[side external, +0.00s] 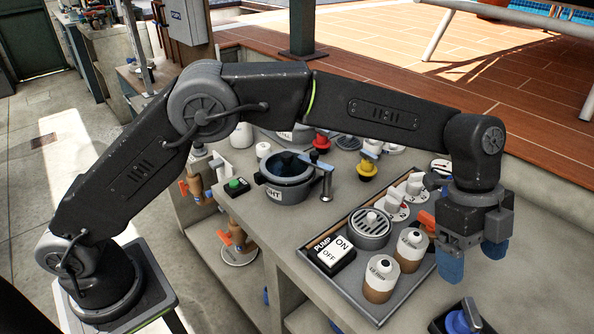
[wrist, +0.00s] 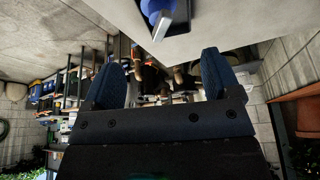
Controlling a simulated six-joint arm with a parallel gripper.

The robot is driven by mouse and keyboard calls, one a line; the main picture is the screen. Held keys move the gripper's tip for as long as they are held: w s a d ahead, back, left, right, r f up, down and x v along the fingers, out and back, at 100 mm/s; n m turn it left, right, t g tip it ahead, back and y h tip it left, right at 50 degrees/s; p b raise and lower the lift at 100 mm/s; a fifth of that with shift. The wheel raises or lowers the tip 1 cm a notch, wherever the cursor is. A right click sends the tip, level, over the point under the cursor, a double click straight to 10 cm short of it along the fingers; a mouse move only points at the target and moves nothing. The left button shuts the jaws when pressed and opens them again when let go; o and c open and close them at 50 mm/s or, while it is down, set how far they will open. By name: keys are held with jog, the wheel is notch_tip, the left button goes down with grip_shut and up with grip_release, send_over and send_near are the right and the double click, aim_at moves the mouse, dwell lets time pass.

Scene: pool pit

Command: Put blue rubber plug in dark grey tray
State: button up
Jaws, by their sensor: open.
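A blue rounded piece with a pale grey tab, which looks like the blue rubber plug (side external: 459,321), sits at the bottom edge of the side view, partly cut off. It also shows at the top of the wrist view (wrist: 155,8). It rests on a small dark grey square base, which may be the dark grey tray (side external: 489,327); I cannot tell how deep this base is. My gripper (side external: 473,258) is open, its blue fingertips apart and pointing down, above and behind the blue piece. In the wrist view nothing is between the fingers (wrist: 160,75).
A large grey panel (side external: 350,292) left of my gripper holds an ON/OFF pump switch (side external: 332,256), a round strainer (side external: 370,228), jars (side external: 382,276) and white knobs. A dark pot (side external: 288,178), a green button (side external: 236,185) and a yellow knob (side external: 367,168) stand farther back.

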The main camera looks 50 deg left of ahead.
jog(key=s+a+r+n+t, duration=0.1)
jog(key=s+a+r+n, duration=0.1)
jog(key=a+r+n, duration=0.35)
jog(key=s+a+r+n+t+y, duration=0.1)
jog(key=s+a+r+n+t, duration=0.15)
jog(key=a, duration=0.65)
jog(key=s+a+r+n+t, duration=0.1)
jog(key=s+a+r+n, duration=0.25)
jog(key=a, duration=0.45)
jog(key=s+a+f+n+t+y, duration=0.1)
jog(key=s+a+f+n, duration=0.1)
jog(key=s+a+n, duration=0.3)
jog(key=s+a+f+n+t+y, duration=0.1)
jog(key=s+a+f+n+y, duration=0.1)
jog(key=s+a+n, duration=0.3)
jog(key=s+a, duration=0.3)
jog(key=s, duration=0.1)
jog(key=shift+s+a+f, duration=0.2)
jog(key=shift+s+f, duration=0.15)
jog(key=shift+s, duration=0.05)
